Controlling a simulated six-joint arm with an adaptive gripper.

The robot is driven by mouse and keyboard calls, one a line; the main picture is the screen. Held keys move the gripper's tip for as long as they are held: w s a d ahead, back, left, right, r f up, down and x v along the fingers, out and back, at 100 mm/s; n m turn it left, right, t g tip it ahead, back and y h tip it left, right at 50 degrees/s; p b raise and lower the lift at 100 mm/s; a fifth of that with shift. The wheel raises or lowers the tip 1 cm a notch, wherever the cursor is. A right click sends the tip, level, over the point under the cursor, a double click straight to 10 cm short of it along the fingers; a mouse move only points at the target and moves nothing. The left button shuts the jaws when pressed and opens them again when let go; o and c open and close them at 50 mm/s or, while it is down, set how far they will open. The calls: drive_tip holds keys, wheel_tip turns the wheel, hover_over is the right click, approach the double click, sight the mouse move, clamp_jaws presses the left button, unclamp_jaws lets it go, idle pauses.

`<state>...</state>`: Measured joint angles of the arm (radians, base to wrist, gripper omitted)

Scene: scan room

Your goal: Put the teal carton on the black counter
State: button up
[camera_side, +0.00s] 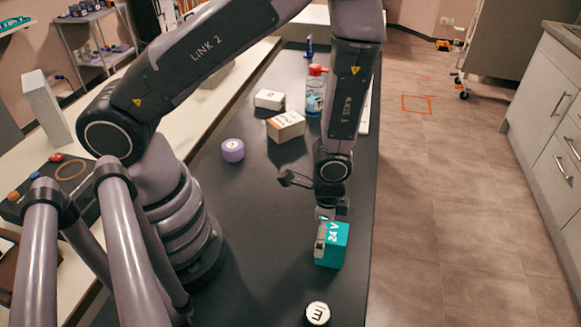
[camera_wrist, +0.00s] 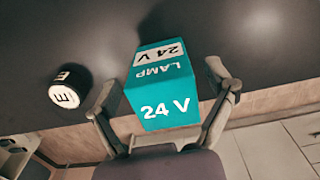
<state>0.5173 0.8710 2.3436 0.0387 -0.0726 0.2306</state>
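The teal carton (camera_side: 332,246), marked "24 V" and "LAMP", is over the black counter (camera_side: 265,215) near its right edge in the side view. It looks upright; I cannot tell for sure whether its base touches the counter. My gripper (camera_side: 328,222) is at the carton from above. In the wrist view the carton (camera_wrist: 160,88) sits between the two fingers of my gripper (camera_wrist: 165,88). The right finger shows a small gap from the carton, and the left finger is close beside it. The fingers look open around it.
A black-and-white round container (camera_side: 318,313) stands near the carton. A purple round container (camera_side: 232,150), an orange-and-white box (camera_side: 286,126), a white box (camera_side: 269,99) and a red-capped bottle (camera_side: 315,90) stand further back. The counter's middle is clear.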

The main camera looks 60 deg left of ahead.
drive_tip(key=a+r+n+t, duration=0.1)
drive_tip(key=a+r, duration=0.1)
drive_tip(key=r, duration=0.9)
drive_tip(key=a+r+n, duration=0.1)
drive_tip(key=a+r, duration=0.2)
drive_tip(key=r, duration=0.8)
drive_tip(key=s+a+r+n+t, duration=0.2)
drive_tip(key=s+a+r+n, duration=0.1)
drive_tip(key=s+a+r, duration=0.2)
drive_tip(key=s+a+r+n+t, duration=0.2)
drive_tip(key=s+a+r+n, duration=0.2)
drive_tip(key=r, duration=0.5)
drive_tip(key=shift+s+a+t, duration=0.3)
drive_tip(key=shift+s+a, duration=0.25)
drive_tip(key=shift+s, duration=0.6)
